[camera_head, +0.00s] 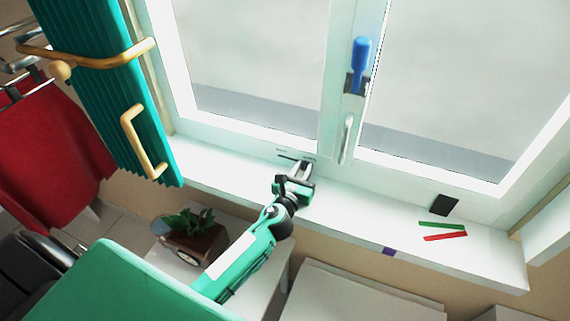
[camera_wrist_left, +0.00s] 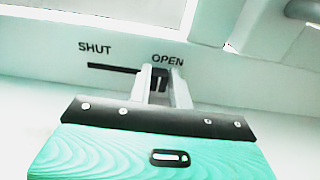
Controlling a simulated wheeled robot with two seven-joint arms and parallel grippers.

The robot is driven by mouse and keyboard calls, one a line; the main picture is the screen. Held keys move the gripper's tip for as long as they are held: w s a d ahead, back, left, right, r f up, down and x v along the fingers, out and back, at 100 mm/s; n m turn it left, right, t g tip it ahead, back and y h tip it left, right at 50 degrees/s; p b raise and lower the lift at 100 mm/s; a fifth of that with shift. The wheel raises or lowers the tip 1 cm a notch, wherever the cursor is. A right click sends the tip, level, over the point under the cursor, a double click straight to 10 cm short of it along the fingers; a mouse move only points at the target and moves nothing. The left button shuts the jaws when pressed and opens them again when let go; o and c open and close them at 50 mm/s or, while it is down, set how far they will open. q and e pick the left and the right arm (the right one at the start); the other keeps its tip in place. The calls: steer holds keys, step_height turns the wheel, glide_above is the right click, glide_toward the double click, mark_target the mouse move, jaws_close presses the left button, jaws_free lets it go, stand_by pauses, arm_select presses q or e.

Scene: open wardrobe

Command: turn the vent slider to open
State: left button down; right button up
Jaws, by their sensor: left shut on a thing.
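The vent slot (camera_wrist_left: 112,68) is a dark slit in the white window frame. The word SHUT is above its left end and OPEN above its right end. My left gripper (camera_wrist_left: 161,74) is shut on the dark slider knob (camera_wrist_left: 157,86), which sits at the OPEN end, just below that word. The fingers cover part of the knob and the slot's right end. In the head view my left gripper (camera_head: 301,166) reaches the low frame, where the vent (camera_head: 286,156) shows as a thin dark line. My right gripper is in neither view.
A window handle (camera_head: 346,138) and a blue-handled thing (camera_head: 361,62) are on the central window post. The white sill (camera_head: 350,205) bears a black block (camera_head: 444,205) and green and red strips at right. A teal curtain (camera_head: 110,80) hangs at left; a potted plant (camera_head: 190,235) stands below.

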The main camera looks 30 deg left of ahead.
arm_select(q)
steer(key=shift+d, duration=0.55)
steer(key=c, duration=1.3)
jaws_free()
steer(key=shift+d, duration=0.15)
steer(key=shift+s, duration=0.25)
steer(key=shift+s+d+b, duration=0.2)
steer(key=shift+s+b, duration=0.65)
steer(key=shift+s, duration=2.5)
steer(key=shift+s+d+b, duration=0.15)
steer(key=shift+s+b, duration=0.65)
steer(key=shift+s, duration=2.5)
